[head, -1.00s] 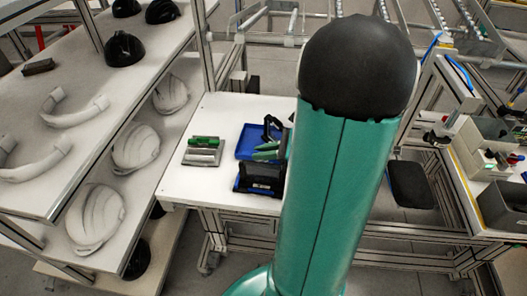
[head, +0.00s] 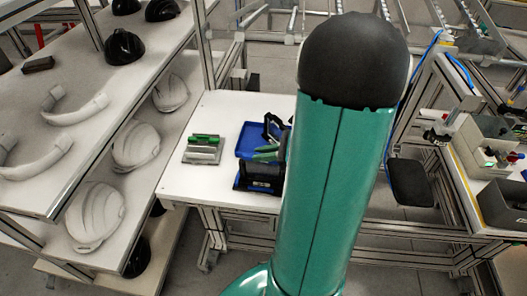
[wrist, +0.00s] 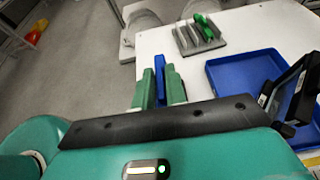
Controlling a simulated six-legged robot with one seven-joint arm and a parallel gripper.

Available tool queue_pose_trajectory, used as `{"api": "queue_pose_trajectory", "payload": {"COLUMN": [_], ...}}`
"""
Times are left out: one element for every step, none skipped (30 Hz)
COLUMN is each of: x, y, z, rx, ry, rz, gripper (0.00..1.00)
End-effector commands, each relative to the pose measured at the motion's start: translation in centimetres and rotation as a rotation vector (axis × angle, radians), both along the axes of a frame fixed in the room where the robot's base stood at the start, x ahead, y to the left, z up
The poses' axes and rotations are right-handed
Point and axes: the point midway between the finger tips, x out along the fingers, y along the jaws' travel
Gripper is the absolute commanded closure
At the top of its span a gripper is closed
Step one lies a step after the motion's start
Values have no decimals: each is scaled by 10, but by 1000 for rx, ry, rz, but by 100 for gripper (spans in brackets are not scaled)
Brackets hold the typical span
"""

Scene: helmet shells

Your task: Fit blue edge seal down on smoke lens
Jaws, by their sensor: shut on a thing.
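My gripper (wrist: 158,88) is shut on the blue edge seal (wrist: 160,72), a narrow upright blue strip between its green fingers in the wrist view. The seal's lower part is hidden by the fingers. In the head view my green fingers (head: 267,153) show just left of my teal arm, over the white table. A dark, glassy panel in a black frame (wrist: 292,88) stands tilted at the right of the wrist view, apart from the seal. It may be the smoke lens, but I cannot tell for sure.
A blue tray (wrist: 240,82) lies on the white table (head: 190,182). A grey slotted rack (wrist: 198,38) holds a green strip (wrist: 208,24) near the table's left edge. White helmet shells (head: 136,146) fill the shelf at left. My arm hides the table's right part.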

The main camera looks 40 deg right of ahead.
Motion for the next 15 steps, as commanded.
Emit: {"api": "queue_pose_trajectory", "payload": {"x": [0,0,0,0,0,0,0,0,0,0,0,0,0,0,0], "y": [0,0,0,0,0,0,0,0,0,0,0,0,0,0,0], "z": [-1,-2,-3,-4,-5,-5,-6,-7,-8,-8,-9,-10,-11,-11,-10], "rx": [1,1,2,2,2,2,2,2,2,1,1,1,1,1,0], "ry": [1,1,1,1,1,1,1,1,1,1,1,1,1,1,0], "rz": [0,0,-1,-1,-1,-1,-1,-1,-1,0,0,0,0,0,-1], "gripper": [100,100,100,100,100,100,100,100,100,100,100,100,100,85,77]}}
